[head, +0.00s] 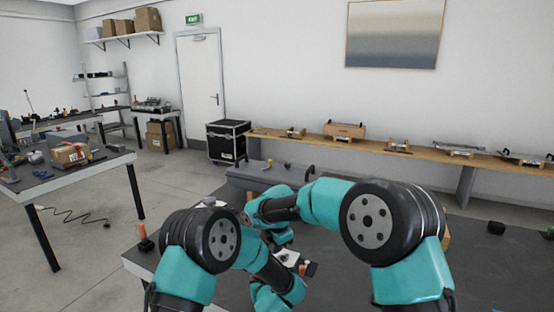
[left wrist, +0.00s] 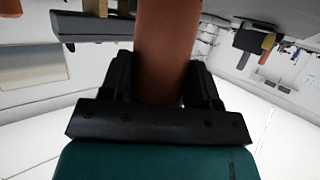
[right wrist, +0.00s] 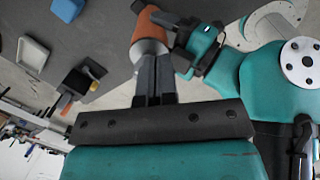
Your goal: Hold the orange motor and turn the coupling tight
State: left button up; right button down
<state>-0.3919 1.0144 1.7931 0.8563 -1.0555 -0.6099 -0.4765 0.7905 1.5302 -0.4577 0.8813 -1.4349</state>
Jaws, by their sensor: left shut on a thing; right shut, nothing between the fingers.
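The orange motor (left wrist: 166,45) stands between the fingers of my left gripper (left wrist: 163,75), which is shut on it, in the left wrist view. In the right wrist view the motor (right wrist: 150,24) shows its orange body, with a silvery metal coupling (right wrist: 148,50) at the end nearer my right gripper. The left gripper (right wrist: 180,50) grips it from the right there. My right gripper (right wrist: 154,72) is shut and empty, its fingertips right at the coupling; I cannot tell whether they touch. In the head view my arms cross and hide most of this.
A dark workbench (head: 345,245) lies below my arms. A long wooden bench (head: 400,150) runs along the wall. A side table (head: 90,175) stands left.

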jog(key=shift+s+r, duration=0.15)
jog(key=shift+r, duration=1.25)
jog(key=shift+w+a+r, duration=0.4)
jog(key=shift+w+a, duration=0.15)
jog(key=shift+a, duration=0.05)
jog(key=shift+w+a+r, duration=0.35)
jog(key=shift+w+a, duration=0.15)
jog(key=shift+a, duration=0.1)
jog(key=shift+f, duration=0.15)
